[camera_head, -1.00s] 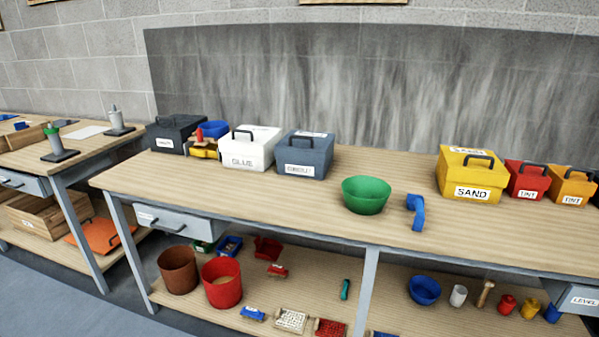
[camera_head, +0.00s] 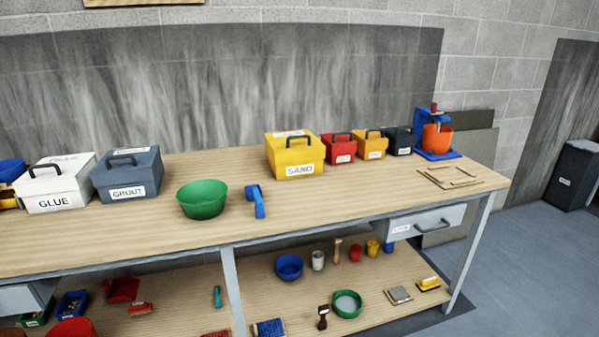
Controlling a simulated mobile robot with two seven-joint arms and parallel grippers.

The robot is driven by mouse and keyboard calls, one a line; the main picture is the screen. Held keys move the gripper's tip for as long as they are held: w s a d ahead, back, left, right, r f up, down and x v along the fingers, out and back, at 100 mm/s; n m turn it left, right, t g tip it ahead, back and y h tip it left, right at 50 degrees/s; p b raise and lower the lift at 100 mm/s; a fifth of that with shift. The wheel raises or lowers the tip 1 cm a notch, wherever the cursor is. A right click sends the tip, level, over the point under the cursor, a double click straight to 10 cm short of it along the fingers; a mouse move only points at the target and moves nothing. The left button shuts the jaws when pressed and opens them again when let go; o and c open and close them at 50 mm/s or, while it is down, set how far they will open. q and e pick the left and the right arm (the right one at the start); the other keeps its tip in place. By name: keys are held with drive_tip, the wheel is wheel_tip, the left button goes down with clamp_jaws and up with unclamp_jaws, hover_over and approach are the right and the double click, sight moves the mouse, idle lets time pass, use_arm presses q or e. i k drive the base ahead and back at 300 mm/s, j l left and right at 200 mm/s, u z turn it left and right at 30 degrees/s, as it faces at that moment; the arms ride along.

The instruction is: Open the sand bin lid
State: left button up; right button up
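The sand bin (camera_head: 296,157) is a yellow box with a white SAND label on its front. It stands on the wooden workbench, right of the middle of the bench top. Its yellow lid (camera_head: 292,138) is down, with a dark handle (camera_head: 300,140) on it. Neither of my grippers shows in the head view.
On the workbench (camera_head: 230,236), a green bowl (camera_head: 203,201) and a blue tool (camera_head: 256,200) lie left of the sand bin. A red bin (camera_head: 339,149) stands close on its right. Grout (camera_head: 128,175) and glue (camera_head: 55,184) bins stand farther left. Bench top before the sand bin is clear.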

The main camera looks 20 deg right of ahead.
sight(298, 145)
drive_tip(key=i+j, duration=0.25)
drive_tip(key=i+j+z, duration=0.2)
drive_tip(key=i+z, duration=0.1)
drive_tip(key=z, duration=1.8)
